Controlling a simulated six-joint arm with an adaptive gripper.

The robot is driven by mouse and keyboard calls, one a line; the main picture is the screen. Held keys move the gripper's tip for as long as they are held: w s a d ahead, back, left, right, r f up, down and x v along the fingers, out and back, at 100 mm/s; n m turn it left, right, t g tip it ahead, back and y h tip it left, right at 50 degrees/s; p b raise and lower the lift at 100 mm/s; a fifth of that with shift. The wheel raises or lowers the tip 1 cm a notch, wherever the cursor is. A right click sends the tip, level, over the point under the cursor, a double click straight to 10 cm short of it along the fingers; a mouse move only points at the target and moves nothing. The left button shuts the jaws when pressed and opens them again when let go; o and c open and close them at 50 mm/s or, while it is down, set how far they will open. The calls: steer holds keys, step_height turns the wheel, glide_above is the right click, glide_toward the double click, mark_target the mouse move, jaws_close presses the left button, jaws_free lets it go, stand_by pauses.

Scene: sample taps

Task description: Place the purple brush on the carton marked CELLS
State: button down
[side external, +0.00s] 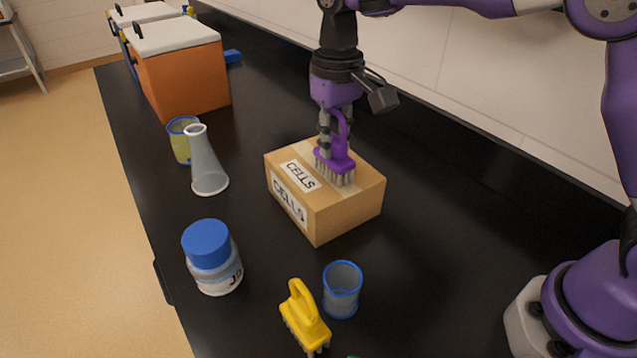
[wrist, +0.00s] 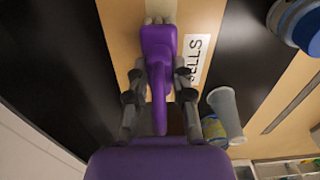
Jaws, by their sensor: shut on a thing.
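The purple brush (side external: 335,158) is upright, bristles down, at the top face of the carton marked CELLS (side external: 345,207). Its bristles look to be on or just above the carton's top; I cannot tell if they touch. My gripper (side external: 334,128) points down over the carton and is shut on the brush's handle. In the wrist view the brush (wrist: 159,60) lies between the fingers of my gripper (wrist: 158,92), with the carton (wrist: 208,20) and its CELLS label below it.
A clear flask (side external: 207,165) and a beaker with yellow contents (side external: 181,147) stand left of the carton. A blue-capped jar (side external: 212,262), a yellow brush (side external: 304,318) and a blue-rimmed cup (side external: 342,290) are in front. An orange cooler (side external: 183,78) stands behind. The bench right of the carton is clear.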

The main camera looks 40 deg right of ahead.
steer(key=shift+f, duration=0.1)
steer(key=c, duration=0.7)
jaws_free()
steer(key=shift+c, duration=0.2)
